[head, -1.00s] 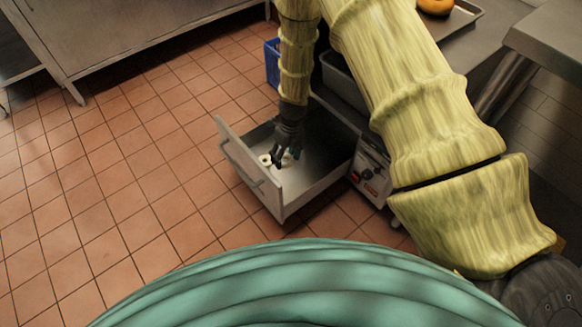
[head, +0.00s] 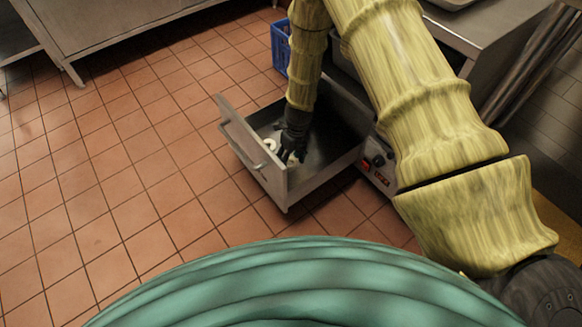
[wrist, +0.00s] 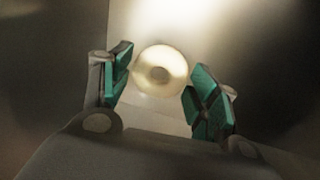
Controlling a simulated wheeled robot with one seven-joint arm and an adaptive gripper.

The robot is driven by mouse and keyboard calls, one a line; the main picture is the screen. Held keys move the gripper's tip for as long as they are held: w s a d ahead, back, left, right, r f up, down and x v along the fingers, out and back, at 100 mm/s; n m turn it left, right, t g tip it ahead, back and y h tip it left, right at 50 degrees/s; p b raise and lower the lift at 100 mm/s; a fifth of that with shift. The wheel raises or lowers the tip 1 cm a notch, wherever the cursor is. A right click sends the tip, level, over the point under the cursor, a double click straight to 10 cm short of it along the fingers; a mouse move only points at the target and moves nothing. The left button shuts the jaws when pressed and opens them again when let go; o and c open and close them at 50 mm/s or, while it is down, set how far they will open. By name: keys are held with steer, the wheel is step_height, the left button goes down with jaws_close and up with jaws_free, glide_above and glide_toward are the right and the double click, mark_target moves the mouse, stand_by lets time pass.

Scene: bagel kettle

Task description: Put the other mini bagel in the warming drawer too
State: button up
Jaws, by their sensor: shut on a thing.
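The warming drawer (head: 318,178) is pulled open, low over the tiled floor.
The warmer's control panel (head: 378,165) with a red switch is right of the drawer. A blue crate (head: 281,46) stands behind it. A steel counter (head: 478,28) is at the upper right. The tiled floor (head: 130,180) on the left is clear.

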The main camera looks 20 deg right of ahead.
mark_target(291, 166)
steer(key=shift+f+b, duration=0.9)
steer(key=shift+f, duration=1.3)
steer(key=shift+r, duration=0.1)
steer(key=o, duration=1)
steer(key=r+p, duration=0.2)
steer(key=r, duration=0.2)
steer(key=d+r+p, duration=0.1)
steer(key=r+p, duration=0.1)
steer(key=r, duration=0.2)
steer(key=r+p, duration=0.1)
steer(key=r, duration=0.3)
steer(key=shift+w+d+p, duration=0.3)
steer(key=shift+d+p, duration=0.05)
steer(key=shift+p, duration=0.05)
